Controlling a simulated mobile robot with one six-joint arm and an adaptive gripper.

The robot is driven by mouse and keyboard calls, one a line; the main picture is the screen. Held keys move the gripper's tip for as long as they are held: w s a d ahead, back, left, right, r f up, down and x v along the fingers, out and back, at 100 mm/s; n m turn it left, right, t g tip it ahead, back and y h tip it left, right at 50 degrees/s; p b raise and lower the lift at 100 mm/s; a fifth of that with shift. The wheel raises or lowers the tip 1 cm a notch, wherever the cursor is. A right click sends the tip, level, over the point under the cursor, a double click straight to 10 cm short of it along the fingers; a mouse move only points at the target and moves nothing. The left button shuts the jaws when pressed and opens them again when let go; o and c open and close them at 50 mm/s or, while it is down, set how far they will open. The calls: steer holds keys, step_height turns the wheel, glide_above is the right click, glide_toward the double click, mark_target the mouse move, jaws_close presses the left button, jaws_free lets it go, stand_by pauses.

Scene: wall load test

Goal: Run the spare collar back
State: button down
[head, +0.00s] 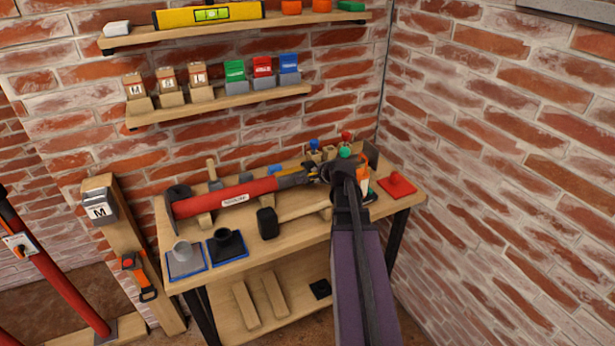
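A red prop (226,198) with a white label lies across the bench on wooden supports. It has a dark end plate at its left. A dark grey collar-like part (291,180) sits around its right end, with some yellow beside it; I cannot tell for certain that it is the spare collar. My gripper (318,174) is at the right end of the prop, close to that part. My dark wrist covers much of this spot, so I cannot tell whether the fingers touch it or are open or shut.
The wooden bench (240,262) stands in a brick corner. A grey socket (184,257), a black socket (226,243) and a mallet (268,222) lie at its front. A red piece (397,184) is at right. Another red prop (62,280) leans at far left. Shelves hang above.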

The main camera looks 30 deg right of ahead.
steer(key=shift+s+d+f, duration=0.15)
steer(key=shift+s+f, duration=0.1)
steer(key=shift+f, duration=0.2)
steer(key=shift+s+b, duration=0.1)
steer(key=shift+b, duration=0.2)
steer(key=shift+c, duration=2.1)
jaws_free()
steer(key=shift+f, duration=0.1)
